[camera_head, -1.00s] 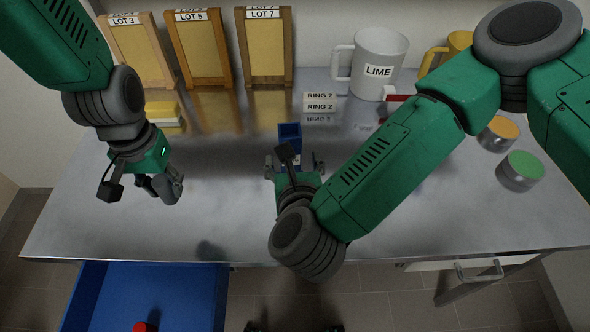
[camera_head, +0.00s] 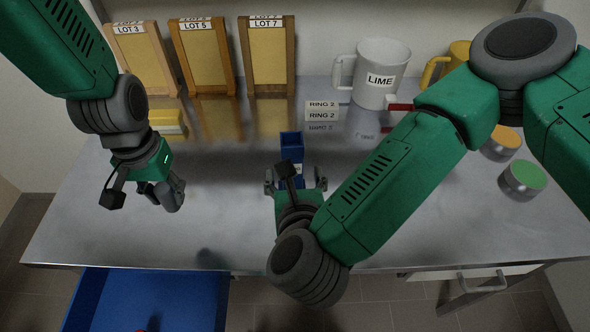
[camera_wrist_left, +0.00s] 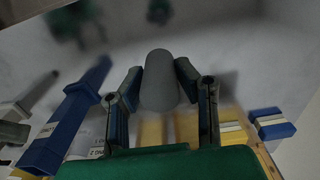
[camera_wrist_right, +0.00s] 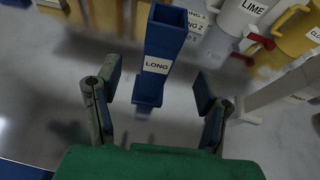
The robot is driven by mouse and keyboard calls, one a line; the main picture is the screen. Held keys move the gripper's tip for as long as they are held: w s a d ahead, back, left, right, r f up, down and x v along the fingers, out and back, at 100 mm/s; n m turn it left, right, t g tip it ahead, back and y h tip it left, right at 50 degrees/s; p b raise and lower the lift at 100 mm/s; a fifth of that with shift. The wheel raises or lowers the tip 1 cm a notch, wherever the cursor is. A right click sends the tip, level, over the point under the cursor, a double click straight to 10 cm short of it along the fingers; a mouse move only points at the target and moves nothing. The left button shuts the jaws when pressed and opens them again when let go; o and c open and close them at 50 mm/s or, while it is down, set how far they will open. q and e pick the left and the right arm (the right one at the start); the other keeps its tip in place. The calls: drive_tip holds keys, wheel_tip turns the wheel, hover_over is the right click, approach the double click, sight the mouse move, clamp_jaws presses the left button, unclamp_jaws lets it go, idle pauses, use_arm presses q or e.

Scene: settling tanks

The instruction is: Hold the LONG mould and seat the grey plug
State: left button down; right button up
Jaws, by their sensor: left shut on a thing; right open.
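The blue LONG mould (camera_head: 291,146) stands upright on the metal table, with a square open top. It also shows in the right wrist view, where its LONG label (camera_wrist_right: 160,50) faces me. My right gripper (camera_head: 296,180) is open, low over the table in front of the mould; in the right wrist view (camera_wrist_right: 155,92) the mould stands between and just beyond its fingers. My left gripper (camera_head: 176,192) is over the left of the table, left of the mould. In the left wrist view it (camera_wrist_left: 158,80) is shut on the grey plug (camera_wrist_left: 160,85), a rounded cylinder.
Several LOT frames (camera_head: 200,58) stand along the back. A white LIME mug (camera_head: 379,75), a yellow mug (camera_head: 452,55) and RING 2 labels (camera_head: 322,110) are at the back right. Orange and green lidded tins (camera_head: 523,179) stand right. A blue drawer (camera_head: 145,300) is open below the front edge.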

drive_tip(key=x, duration=1.1)
drive_tip(key=shift+w, duration=0.25)
clamp_jaws()
drive_tip(key=shift+d, duration=0.1)
